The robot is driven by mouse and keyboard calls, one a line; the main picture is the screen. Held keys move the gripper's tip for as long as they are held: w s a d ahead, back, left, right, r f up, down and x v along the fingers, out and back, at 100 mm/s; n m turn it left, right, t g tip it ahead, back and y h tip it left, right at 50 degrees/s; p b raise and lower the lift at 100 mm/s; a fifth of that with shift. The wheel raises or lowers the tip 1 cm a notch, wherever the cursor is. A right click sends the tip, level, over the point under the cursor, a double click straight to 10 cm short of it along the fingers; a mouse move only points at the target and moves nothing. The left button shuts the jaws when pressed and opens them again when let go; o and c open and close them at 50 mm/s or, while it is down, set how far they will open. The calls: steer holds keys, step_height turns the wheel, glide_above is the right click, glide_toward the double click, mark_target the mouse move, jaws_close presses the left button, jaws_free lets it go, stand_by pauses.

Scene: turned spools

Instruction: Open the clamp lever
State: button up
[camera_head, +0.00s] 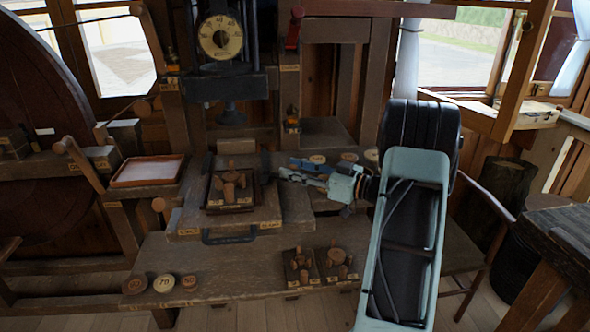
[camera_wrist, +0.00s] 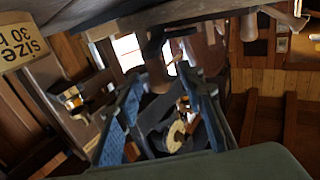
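My gripper (camera_head: 287,170) reaches left from the end of my arm, over the middle of the bench. In the wrist view its two blue fingers (camera_wrist: 160,90) stand apart with nothing held between them. A round pale dial (camera_wrist: 175,135) and dark metal parts show in the gap, farther off. I cannot tell for sure which part is the clamp lever. A red-handled lever (camera_head: 294,28) hangs on the post above and behind my gripper, clear of it. A wooden lever (camera_head: 78,160) slants at the left of the bench, also apart from my gripper.
A dark tray of turned wooden pieces (camera_head: 217,203) sits left of my gripper. The dial press (camera_head: 221,38) stands behind.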

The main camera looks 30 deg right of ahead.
steer(key=shift+s, duration=0.1)
steer(key=v, duration=1.2)
steer(key=shift+c, duration=0.6)
